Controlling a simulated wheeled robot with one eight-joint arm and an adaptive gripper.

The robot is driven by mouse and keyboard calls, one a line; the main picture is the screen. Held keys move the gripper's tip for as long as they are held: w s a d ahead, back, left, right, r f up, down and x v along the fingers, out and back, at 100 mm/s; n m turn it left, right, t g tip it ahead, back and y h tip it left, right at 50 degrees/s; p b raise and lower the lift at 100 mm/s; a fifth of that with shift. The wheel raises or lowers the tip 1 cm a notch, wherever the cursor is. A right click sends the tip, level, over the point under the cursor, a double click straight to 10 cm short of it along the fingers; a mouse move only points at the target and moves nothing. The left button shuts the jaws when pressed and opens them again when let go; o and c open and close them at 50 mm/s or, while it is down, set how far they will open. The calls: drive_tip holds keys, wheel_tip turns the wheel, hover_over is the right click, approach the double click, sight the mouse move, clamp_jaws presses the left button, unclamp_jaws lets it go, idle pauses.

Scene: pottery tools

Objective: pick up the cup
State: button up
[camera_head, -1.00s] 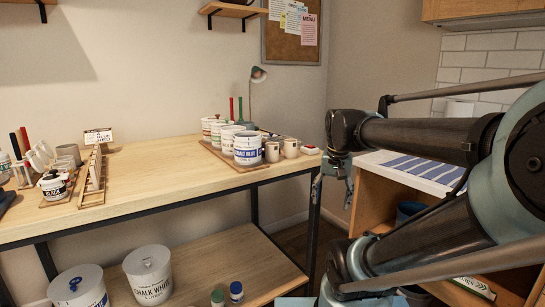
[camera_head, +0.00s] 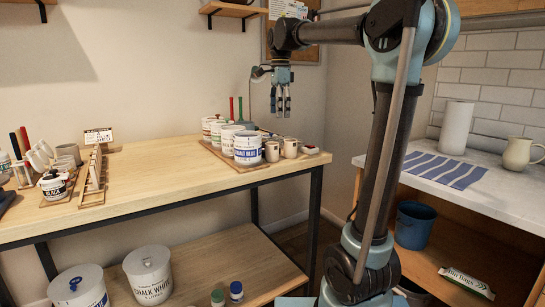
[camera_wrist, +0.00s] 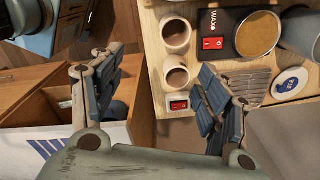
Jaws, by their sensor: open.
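Two small beige cups stand at the right end of the wooden board on the table, a left one (camera_head: 272,152) and a right one (camera_head: 290,149). In the wrist view both show from above, one higher (camera_wrist: 176,30) and one lower (camera_wrist: 177,79). Which one the task means I cannot tell. My gripper (camera_head: 280,110) is open and empty, pointing down above the cups and clear of them. In the wrist view its fingers (camera_wrist: 158,70) are spread wide, and the lower cup shows between them, close to the right finger.
Large labelled pots (camera_head: 247,148) stand left of the cups. A wooden rack (camera_head: 93,181) stands at the table's left. The middle of the tabletop is clear.

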sight(273, 148)
drive_tip(key=shift+m, duration=0.7)
drive_tip(key=a+f, duration=0.1)
drive_tip(key=f, duration=0.4)
drive_tip(key=w+f, duration=0.1)
drive_tip(key=f, duration=0.4)
drive_tip(key=w+a+f, duration=0.1)
drive_tip(key=f, duration=0.5)
drive_tip(key=shift+a, duration=0.35)
drive_tip(key=shift+c, duration=0.3)
drive_tip(key=c, duration=1.2)
drive_tip(key=shift+c, duration=0.2)
